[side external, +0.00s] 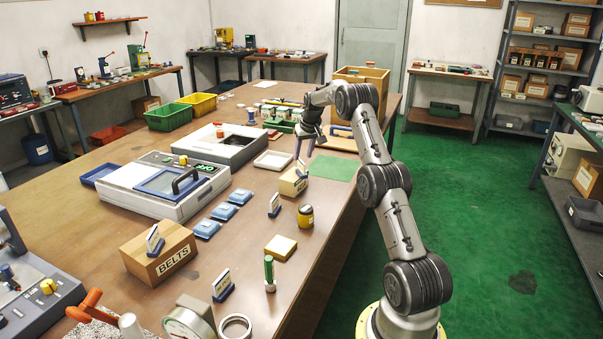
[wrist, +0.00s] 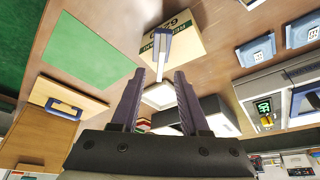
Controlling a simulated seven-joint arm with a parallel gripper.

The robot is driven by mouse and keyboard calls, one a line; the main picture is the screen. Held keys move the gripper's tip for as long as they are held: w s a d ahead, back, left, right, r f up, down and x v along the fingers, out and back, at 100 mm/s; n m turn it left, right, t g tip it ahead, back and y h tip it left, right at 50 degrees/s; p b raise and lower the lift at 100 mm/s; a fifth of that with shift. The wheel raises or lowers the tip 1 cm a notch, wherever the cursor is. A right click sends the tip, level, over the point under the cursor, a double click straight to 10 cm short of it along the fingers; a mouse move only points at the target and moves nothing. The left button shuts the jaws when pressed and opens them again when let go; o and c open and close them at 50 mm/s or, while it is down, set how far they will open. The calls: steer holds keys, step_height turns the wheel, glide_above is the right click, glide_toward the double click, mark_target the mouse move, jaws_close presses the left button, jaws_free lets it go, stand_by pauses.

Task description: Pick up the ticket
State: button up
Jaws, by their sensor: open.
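Several small pale cards stand upright in dark blue holders on the brown bench. Which card the task means is not marked. My gripper (side external: 306,148) is open and empty, fingers pointing down just above this ticket. In the wrist view, the ticket lines up with the gap between my fingertips (wrist: 160,72). I cannot tell the exact distance.
A green mat (side external: 334,168) lies beside the box, with a wooden board with a blue handle (wrist: 70,107) beyond. A white tray (side external: 273,160) and a grey machine (side external: 226,147) stand behind.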

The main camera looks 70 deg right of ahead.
mark_target(302, 162)
steer(key=shift+s+a+x, duration=0.1)
steer(key=shift+a+x, duration=0.05)
steer(key=shift+x, duration=1.1)
steer(key=shift+s+a+x, duration=0.15)
steer(key=shift+x, duration=1.15)
steer(key=shift+f, duration=0.15)
jaws_close()
